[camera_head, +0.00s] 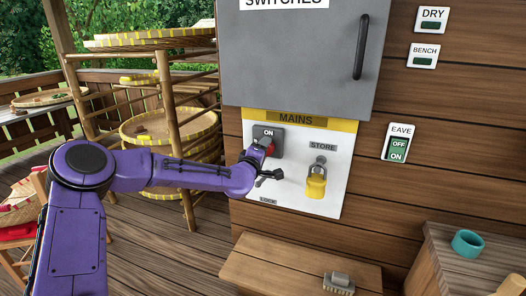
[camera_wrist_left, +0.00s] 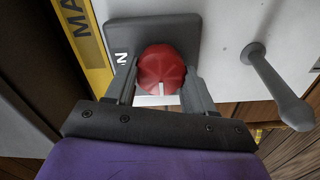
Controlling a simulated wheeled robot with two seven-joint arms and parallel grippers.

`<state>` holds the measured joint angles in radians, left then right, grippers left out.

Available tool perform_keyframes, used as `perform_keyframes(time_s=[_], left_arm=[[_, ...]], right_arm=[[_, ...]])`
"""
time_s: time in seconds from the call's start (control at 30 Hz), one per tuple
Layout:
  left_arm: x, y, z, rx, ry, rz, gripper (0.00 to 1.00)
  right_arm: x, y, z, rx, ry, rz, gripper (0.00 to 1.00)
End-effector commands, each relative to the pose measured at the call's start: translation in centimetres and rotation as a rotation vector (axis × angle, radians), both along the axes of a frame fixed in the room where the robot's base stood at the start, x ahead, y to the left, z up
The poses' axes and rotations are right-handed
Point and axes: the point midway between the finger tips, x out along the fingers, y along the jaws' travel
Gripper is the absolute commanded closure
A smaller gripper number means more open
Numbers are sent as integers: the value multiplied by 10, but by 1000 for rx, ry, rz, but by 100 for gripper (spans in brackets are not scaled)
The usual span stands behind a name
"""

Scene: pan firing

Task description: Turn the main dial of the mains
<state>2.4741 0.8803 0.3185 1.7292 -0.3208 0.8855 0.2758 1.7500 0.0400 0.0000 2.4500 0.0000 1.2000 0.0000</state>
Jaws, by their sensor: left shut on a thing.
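The main dial is a red knob (camera_head: 267,146) on a dark grey plate under the yellow MAINS label (camera_head: 297,119). In the left wrist view the red dial (camera_wrist_left: 161,70) sits between the fingers of my left gripper (camera_wrist_left: 160,92), which are closed on its sides. A white mark on the dial faces the gripper's palm. The ON lettering shows on the plate (camera_wrist_left: 130,32) beside the dial. In the head view my left gripper (camera_head: 262,157) reaches the dial from the left and hides part of it. My right gripper is in neither view.
A dark lever (camera_wrist_left: 275,85) sticks out of the white panel near the dial. The STORE switch with a yellow part (camera_head: 316,183) is to the right. A grey cabinet (camera_head: 300,60) is above. A wooden bench (camera_head: 270,270) stands below, with a small grey object (camera_head: 339,284) on it.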

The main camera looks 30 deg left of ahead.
Motion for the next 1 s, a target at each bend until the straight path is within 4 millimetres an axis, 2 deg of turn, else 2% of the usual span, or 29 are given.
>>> perform_keyframes(time_s=[0.03, 0.07, 0.1, 0.13, 0.47, 0.57, 0.8, 1.0], left_arm=[[0, 0, -2, -4, 2, 1, 77], [0, 0, -1, -4, 2, 1, 40], [0, 0, -1, -4, 2, 1, 27], [0, 0, -1, -3, 1, 0, 21], [-4, -1, 0, -2, 0, 0, 21], [-18, -4, -1, -3, -1, -1, 21], [-72, -17, 0, -5, -4, -2, 21], [-98, -23, 0, -3, -1, 0, 21]], right_arm=[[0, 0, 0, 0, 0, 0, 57], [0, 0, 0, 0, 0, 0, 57], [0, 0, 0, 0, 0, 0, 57], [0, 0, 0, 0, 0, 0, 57], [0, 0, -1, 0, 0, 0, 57], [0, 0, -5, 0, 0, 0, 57], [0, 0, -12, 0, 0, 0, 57], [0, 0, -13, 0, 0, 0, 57]])
